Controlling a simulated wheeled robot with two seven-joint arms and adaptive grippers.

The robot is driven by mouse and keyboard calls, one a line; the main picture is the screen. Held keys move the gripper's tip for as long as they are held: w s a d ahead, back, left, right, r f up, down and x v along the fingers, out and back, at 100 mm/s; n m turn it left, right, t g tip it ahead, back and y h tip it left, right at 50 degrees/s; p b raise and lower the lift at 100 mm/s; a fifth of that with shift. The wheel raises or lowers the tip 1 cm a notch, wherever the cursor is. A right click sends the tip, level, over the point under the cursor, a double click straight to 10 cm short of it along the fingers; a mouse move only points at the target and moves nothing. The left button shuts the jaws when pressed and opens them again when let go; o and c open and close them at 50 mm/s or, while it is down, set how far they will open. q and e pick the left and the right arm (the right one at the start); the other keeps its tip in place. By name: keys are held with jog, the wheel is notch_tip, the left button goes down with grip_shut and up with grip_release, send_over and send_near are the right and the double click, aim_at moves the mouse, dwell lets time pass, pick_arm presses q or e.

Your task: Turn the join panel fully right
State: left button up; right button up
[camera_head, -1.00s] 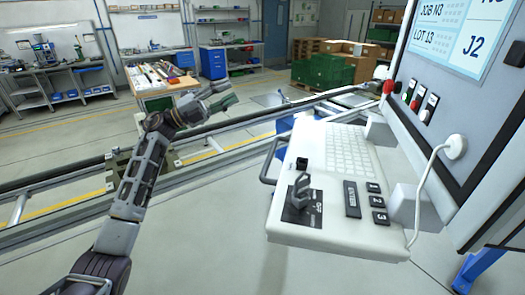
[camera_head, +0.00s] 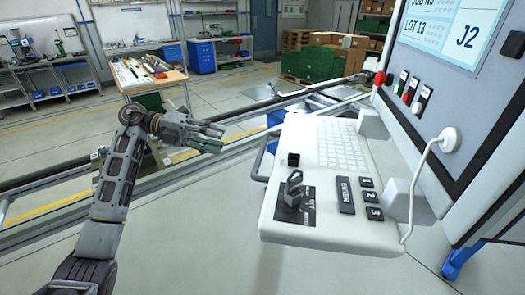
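The control panel (camera_head: 330,232) is a white sloped console on the right. A grey turn handle (camera_head: 293,188) stands up from a dark labelled plate (camera_head: 296,212) at its left front. My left gripper (camera_head: 222,137) is left of the panel and beyond the handle, apart from both. Its fingers point right and appear parted, with nothing between them. My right gripper is not in view.
The panel carries a keyboard (camera_head: 342,148), a black ENTER key (camera_head: 346,195) and numbered keys. A bar handle (camera_head: 258,165) juts from its left side. A white cable (camera_head: 424,175) hangs at right. A conveyor rail (camera_head: 45,205) runs behind my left arm.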

aim_at(263, 148)
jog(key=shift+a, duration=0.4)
pick_arm(q)
jog(key=p+x, duration=0.2)
jog(key=x, duration=1.1)
jog(key=shift+d+r, duration=0.1)
jog(key=shift+r, duration=0.05)
jog(key=shift+d+p, duration=0.3)
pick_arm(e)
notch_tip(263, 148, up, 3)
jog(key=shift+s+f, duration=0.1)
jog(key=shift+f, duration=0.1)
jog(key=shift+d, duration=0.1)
pick_arm(q)
jog(key=shift+c, duration=0.2)
